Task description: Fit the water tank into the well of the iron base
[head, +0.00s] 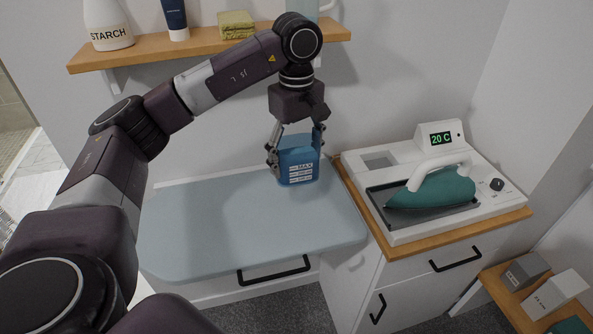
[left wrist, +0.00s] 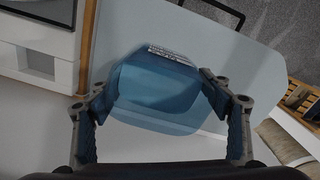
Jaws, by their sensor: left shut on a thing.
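The water tank (head: 298,168) is translucent blue with a white label. My left gripper (head: 296,150) is shut on it and holds it upright over the right back part of the ironing board. Whether its bottom touches the board cannot be told. In the left wrist view the tank (left wrist: 158,92) sits between the two fingers of the gripper (left wrist: 162,105). The iron base (head: 404,234) is white and stands on the cabinet to the right. Its well (head: 379,161) is a grey rectangular recess at the back left. My right gripper is not in view.
A green iron (head: 432,190) rests on the base, beside a display (head: 440,138) reading 20 C. The grey-blue ironing board (head: 240,225) is otherwise clear. A wall shelf (head: 210,43) with a starch bottle (head: 108,22) hangs behind my arm. Boxes (head: 555,293) stand at the lower right.

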